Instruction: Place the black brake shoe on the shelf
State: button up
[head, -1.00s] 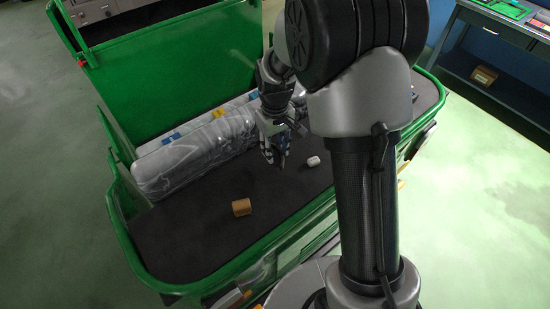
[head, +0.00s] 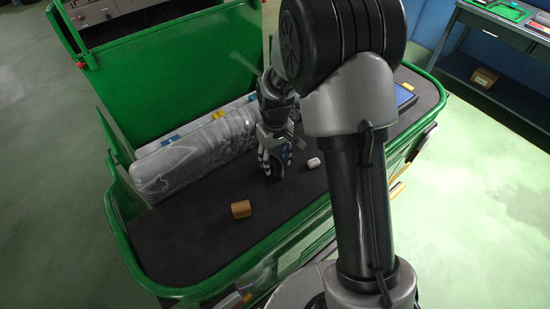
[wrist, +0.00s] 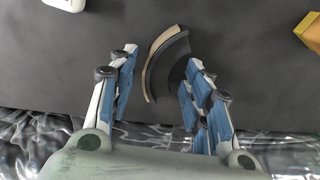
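The black brake shoe (wrist: 168,62) is a curved dark piece with a tan outer face. In the wrist view it lies on the dark bed, between and just beyond my fingertips. My gripper (wrist: 160,75) is open, its blue-padded fingers on either side of the shoe's near end; I cannot tell if either touches it. In the head view my gripper (head: 274,168) points down low over the cart bed, and the shoe cannot be made out clearly. A grey bench with a lower shelf (head: 490,90) stands at the upper right.
The green cart's dark bed (head: 200,240) also holds a tan block (head: 241,209), a small white piece (head: 313,162) and long plastic-wrapped bundles (head: 190,160) behind my gripper. A blue flat item (head: 404,95) lies at its far right. A cardboard box (head: 484,76) sits on the shelf.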

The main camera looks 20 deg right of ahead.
aim_at(275, 162)
dwell(0.3)
jog(key=s+r+t+p, duration=0.1)
jog(key=s+r+p, duration=0.3)
jog(key=r, duration=1.6)
jog(key=s+r+m+t, duration=0.1)
jog(key=s+r, duration=0.1)
jog(key=s, duration=0.5)
jog(key=s+r+m+t+b, duration=0.1)
jog(key=s+r, duration=0.1)
jog(key=s, duration=0.5)
jog(key=s+r+m+t, duration=0.1)
jog(key=s+r, duration=0.1)
jog(key=s, duration=0.5)
jog(key=shift+r+t, duration=0.3)
